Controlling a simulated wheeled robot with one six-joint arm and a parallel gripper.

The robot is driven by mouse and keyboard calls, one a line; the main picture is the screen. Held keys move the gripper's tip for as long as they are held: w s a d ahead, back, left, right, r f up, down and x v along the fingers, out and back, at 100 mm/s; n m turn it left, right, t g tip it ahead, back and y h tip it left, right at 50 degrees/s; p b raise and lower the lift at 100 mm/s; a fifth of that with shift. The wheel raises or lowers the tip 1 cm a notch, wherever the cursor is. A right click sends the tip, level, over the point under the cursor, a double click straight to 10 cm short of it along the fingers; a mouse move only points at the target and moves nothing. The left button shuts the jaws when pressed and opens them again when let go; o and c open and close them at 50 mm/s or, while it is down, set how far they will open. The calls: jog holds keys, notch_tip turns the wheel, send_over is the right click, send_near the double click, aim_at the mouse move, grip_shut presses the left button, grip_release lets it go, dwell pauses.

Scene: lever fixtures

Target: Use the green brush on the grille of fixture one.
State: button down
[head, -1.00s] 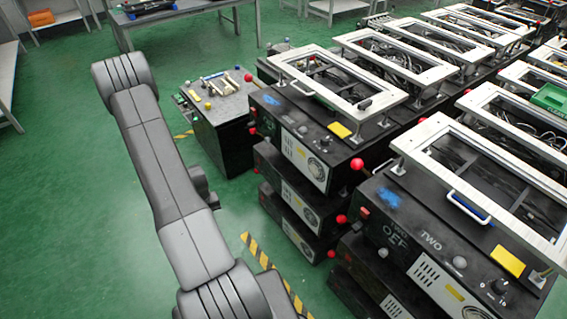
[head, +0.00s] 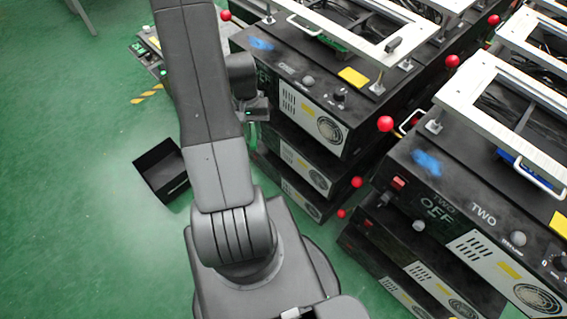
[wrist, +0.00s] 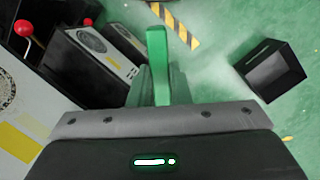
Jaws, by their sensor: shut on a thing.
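My gripper (wrist: 155,98) is shut on the green brush (wrist: 157,55), which sticks out beyond the jaws in the wrist view. In the head view, part of the green brush (head: 251,136) shows below the gripper (head: 250,112). The black fixture to the left of the one marked TWO (head: 300,77) has a white front panel with slots and a round grille (head: 330,130). Its label is too blurred to read for sure. The gripper is left of this panel, apart from the grille. The wrist view shows a round grille (wrist: 6,88) at its left edge.
A black open bin (head: 160,170) stands on the green floor at left; it also shows in the wrist view (wrist: 272,70). Red ball levers (head: 385,124) stick out between the fixtures. Fixture two (head: 480,215) stands at right. The floor at left is mostly clear.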

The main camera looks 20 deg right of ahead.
jog(key=s+d+r+m+g+b, duration=0.1)
jog(key=s+d+r+m+b, duration=0.15)
jog(key=s, duration=0.45)
jog(key=s+d+r+m+g+b, duration=0.1)
jog(key=s+d+b, duration=0.15)
jog(key=s, duration=0.35)
jog(key=shift+y, duration=0.3)
jog(key=shift+w+d, duration=0.35)
jog(key=shift+d, duration=0.5)
jog(key=shift+w+d, duration=0.35)
jog(key=shift+d, duration=0.55)
jog(key=shift+w+d, duration=0.35)
jog(key=shift+d, duration=0.5)
jog(key=shift+w+d, duration=0.25)
jog(key=shift+d, duration=0.25)
jog(key=shift+s, duration=0.1)
